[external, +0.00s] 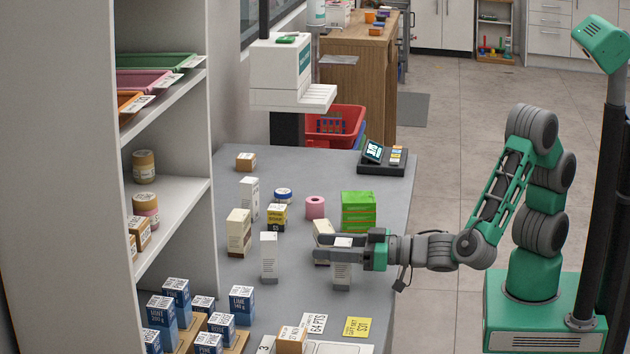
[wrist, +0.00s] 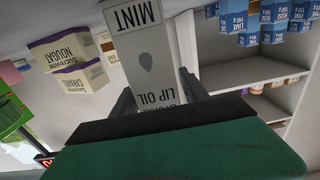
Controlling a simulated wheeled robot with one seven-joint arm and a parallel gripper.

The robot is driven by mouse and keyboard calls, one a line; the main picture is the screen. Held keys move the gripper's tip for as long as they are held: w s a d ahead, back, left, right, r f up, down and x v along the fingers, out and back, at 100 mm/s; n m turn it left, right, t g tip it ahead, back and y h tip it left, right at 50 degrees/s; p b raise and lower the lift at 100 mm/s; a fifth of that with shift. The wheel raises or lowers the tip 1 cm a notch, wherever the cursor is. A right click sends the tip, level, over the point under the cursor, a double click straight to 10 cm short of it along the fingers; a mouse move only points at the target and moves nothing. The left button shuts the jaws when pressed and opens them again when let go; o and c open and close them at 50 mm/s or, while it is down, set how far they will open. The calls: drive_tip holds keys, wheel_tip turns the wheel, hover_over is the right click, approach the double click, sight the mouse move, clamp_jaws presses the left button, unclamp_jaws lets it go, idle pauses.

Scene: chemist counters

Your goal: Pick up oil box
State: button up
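A tall pale grey-white box lettered "LIP OIL" and "MINT" (wrist: 150,65) stands between the two fingers of my gripper (wrist: 155,90) in the wrist view, where the picture is upside down. In the external view my gripper (external: 330,253) reaches in from the right, level and low over the counter. The oil box (external: 342,276) stands upright there, partly crossed by the fingers. The fingers are spread on either side of it, with a small gap seemingly left at one side.
A cream box (external: 322,229) stands just behind the fingers. Another pale box (external: 269,257) stands to the left. Blue boxes (external: 241,304) stand front left beside the shelf (external: 178,215).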

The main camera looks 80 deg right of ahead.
drive_tip(key=c, duration=1.1)
drive_tip(key=shift+r, duration=0.1)
